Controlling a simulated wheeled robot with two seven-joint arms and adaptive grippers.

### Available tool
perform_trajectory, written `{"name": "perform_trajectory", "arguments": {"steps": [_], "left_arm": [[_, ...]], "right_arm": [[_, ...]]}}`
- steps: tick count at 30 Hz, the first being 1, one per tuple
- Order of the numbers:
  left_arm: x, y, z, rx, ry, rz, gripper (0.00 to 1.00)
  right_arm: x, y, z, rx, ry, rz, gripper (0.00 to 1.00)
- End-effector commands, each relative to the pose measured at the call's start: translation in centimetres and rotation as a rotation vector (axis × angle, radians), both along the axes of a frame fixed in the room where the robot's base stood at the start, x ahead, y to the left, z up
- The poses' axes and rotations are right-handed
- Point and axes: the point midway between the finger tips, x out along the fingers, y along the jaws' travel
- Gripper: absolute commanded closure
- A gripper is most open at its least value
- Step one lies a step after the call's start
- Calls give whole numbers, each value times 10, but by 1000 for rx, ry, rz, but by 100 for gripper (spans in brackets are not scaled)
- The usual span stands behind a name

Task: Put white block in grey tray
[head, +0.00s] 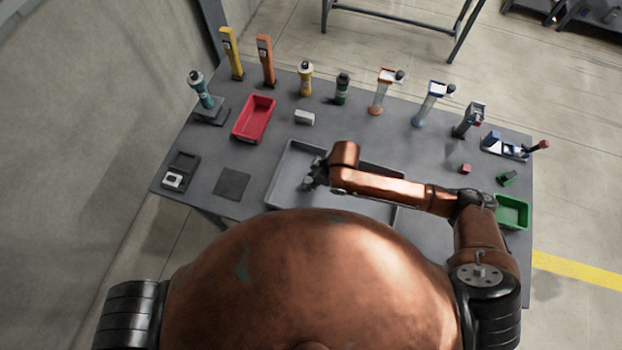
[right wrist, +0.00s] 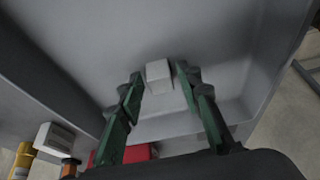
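The grey tray (head: 283,169) lies in the middle of the table, and its inner wall fills much of the right wrist view (right wrist: 225,110). My right gripper (head: 308,183) is low inside the tray's left part. In the right wrist view, a small white block (right wrist: 158,71) sits between its two green fingertips (right wrist: 160,76). The fingers look slightly apart from the block's sides; contact with the tray floor is unclear. A second white block (head: 304,117) lies on the table behind the tray; it also shows in the right wrist view (right wrist: 53,140). My left gripper is not seen.
A red bin (head: 254,118) stands behind the tray to the left, a green bin (head: 513,211) at the right. Several bottles and upright devices line the back edge. A dark square plate (head: 231,184) lies left of the tray. A small red cube (head: 465,168) lies right.

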Motion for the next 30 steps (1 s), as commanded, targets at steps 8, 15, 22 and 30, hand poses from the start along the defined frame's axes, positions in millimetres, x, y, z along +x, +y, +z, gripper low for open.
{"name": "perform_trajectory", "arguments": {"steps": [8, 15, 22, 30], "left_arm": [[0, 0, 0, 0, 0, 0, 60], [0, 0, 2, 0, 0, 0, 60], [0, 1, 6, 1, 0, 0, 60], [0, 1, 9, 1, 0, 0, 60]], "right_arm": [[0, 0, 0, 0, 0, 0, 63], [-1, -7, 20, -1, -3, -1, 63], [-8, -24, 65, -1, -5, 0, 63], [-13, -40, 105, 0, -2, -1, 63]]}}
